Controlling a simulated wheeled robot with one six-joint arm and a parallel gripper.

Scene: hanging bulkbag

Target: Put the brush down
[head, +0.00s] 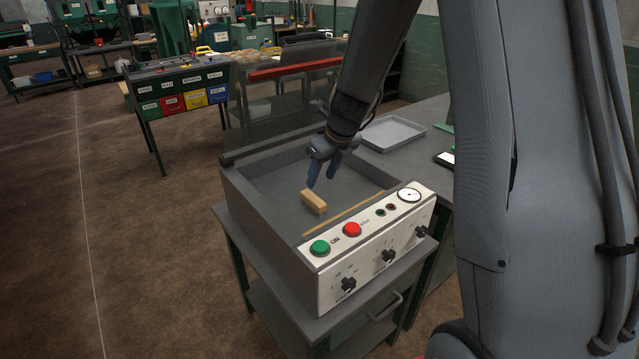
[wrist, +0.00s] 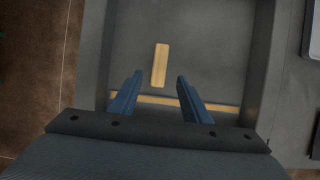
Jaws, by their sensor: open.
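The brush is a small block with a light wooden top (head: 313,202). It lies on the grey floor of an open-topped box machine (head: 240,190). In the wrist view the brush (wrist: 160,65) lies beyond my fingertips, roughly in line with the gap between them. My gripper (head: 322,181) is over the box, just above and behind the brush in the head view. Its two blue fingers (wrist: 157,80) are apart, with nothing between them. Whether the bristles face down cannot be seen clearly.
A wooden strip (head: 345,213) runs along the box's front inside edge. The front panel (head: 375,245) carries a green button, a red button and knobs. A grey tray (head: 393,133) lies on the bench at right. A rack of coloured bins (head: 180,90) stands at back left.

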